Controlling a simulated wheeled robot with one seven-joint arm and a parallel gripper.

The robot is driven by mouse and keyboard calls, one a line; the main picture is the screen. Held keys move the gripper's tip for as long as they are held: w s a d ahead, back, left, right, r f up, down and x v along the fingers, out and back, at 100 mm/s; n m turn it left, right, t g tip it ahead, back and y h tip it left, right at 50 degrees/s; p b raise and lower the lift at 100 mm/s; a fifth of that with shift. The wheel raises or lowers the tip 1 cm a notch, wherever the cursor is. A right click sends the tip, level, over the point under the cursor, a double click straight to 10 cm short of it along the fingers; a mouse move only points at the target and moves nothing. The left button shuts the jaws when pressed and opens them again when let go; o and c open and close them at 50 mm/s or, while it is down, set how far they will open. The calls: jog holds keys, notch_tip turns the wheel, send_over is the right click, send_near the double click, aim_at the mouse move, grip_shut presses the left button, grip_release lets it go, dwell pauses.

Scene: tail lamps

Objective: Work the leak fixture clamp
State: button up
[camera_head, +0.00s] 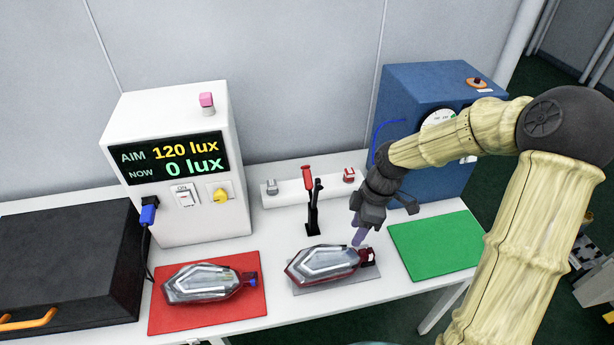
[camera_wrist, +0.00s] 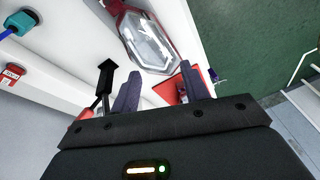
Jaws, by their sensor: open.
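The clamp (camera_head: 312,213) is black with a red handle (camera_head: 307,176) that stands upright, in the middle of the table in the head view. A clear and dark-red tail lamp (camera_head: 322,263) lies on a grey plate in front of it. My gripper (camera_head: 360,233) is open and empty, to the right of the clamp and above the lamp's right end. In the wrist view, a black part (camera_wrist: 106,76), apparently the clamp, stands beside the left finger of my gripper (camera_wrist: 160,88); contact is unclear. A lamp (camera_wrist: 148,40) lies beyond the fingers; I cannot tell which one.
A red mat (camera_head: 240,314) with another lamp (camera_head: 208,283) is at left, a green mat (camera_head: 436,246) at right. A white rail (camera_head: 330,187) runs behind the clamp. A white meter box (camera_head: 175,225) reads 0 lux. A black case (camera_head: 70,260) and blue box (camera_head: 420,90) flank the table.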

jog(key=s+d+r+m+t+h, duration=0.1)
jog(key=s+d+r+m+t, duration=0.1)
jog(key=s+m, duration=0.3)
jog(key=s+d+r+m+t+h, duration=0.1)
jog(key=s+d+r+m, duration=0.3)
jog(key=m, duration=0.8)
jog(key=shift+s+d+t+h, duration=0.15)
jog(key=shift+s+t+h, duration=0.25)
jog(key=shift+s, duration=0.5)
